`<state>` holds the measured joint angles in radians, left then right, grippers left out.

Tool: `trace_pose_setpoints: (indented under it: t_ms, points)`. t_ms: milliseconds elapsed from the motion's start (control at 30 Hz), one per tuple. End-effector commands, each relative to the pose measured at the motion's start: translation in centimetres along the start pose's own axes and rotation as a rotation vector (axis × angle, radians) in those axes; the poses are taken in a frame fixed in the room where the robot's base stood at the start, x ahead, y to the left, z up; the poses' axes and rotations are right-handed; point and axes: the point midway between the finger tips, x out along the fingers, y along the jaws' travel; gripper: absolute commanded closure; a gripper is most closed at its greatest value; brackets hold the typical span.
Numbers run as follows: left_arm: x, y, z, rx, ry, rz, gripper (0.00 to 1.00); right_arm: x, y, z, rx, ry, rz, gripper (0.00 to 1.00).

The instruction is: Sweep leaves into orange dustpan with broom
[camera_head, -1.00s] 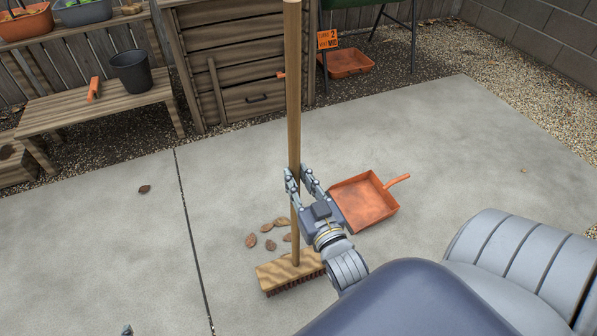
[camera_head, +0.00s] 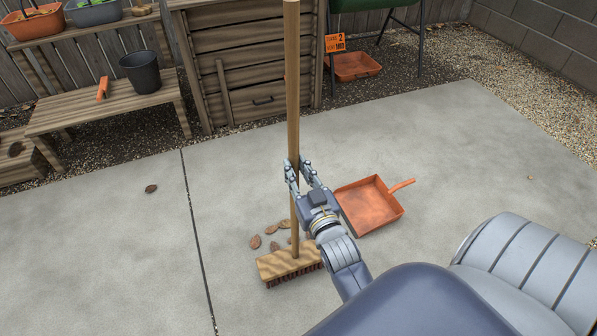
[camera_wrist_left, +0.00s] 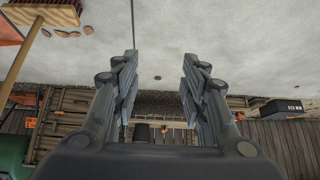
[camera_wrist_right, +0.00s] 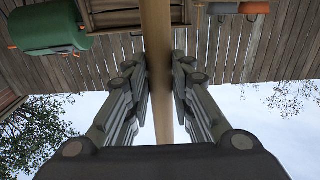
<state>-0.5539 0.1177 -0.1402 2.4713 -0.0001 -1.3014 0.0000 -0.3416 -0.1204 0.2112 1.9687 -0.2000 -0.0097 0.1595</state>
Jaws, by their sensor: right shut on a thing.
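My right gripper (camera_head: 304,178) is shut on the wooden handle of the broom (camera_head: 293,90), which stands upright. The handle also runs between the fingers in the right wrist view (camera_wrist_right: 157,60). The broom head (camera_head: 290,265) has dark red bristles and is low at the paving. Several brown leaves (camera_head: 256,242) lie just behind the head, some partly hidden by handle and gripper. A lone leaf (camera_head: 151,188) lies farther left. The orange dustpan (camera_head: 369,206) lies right of the leaves, its handle pointing right. My left gripper (camera_wrist_left: 160,75) is open and empty in the left wrist view.
A wooden bench (camera_head: 110,106) with a black bucket (camera_head: 147,72) and an orange-handled tool (camera_head: 103,88) stands at back left. A wooden compost box (camera_head: 250,70) and an orange tray (camera_head: 357,66) are behind. The concrete around the dustpan is clear.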

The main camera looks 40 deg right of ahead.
Motion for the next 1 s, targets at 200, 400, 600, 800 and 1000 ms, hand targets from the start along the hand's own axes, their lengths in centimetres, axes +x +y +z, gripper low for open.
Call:
trace_pose_setpoints:
  t_ms: [200, 400, 600, 800, 1000]
  points:
    - [-0.1, 0.0, 0.3, 0.0, -0.014, 0.0, 0.6, 0.9, 0.0, -0.3, 0.0, 0.008, -0.001, 1.0]
    - [-0.4, -0.1, 1.4, -0.001, -0.065, -0.002, 0.6, 3.1, -0.1, -0.3, -0.001, 0.009, -0.001, 1.0]
    - [-0.5, -0.3, 1.8, -0.003, -0.082, -0.005, 0.6, 4.4, -0.1, -0.2, -0.001, 0.007, -0.001, 1.0]
    - [-0.5, -0.3, 2.0, -0.004, -0.088, -0.006, 0.6, 4.5, -0.1, -0.1, 0.0, 0.006, -0.001, 1.0]
    - [-0.9, -0.3, 2.4, -0.003, -0.11, -0.005, 0.6, 4.3, -0.1, -0.6, 0.0, 0.007, -0.001, 1.0]
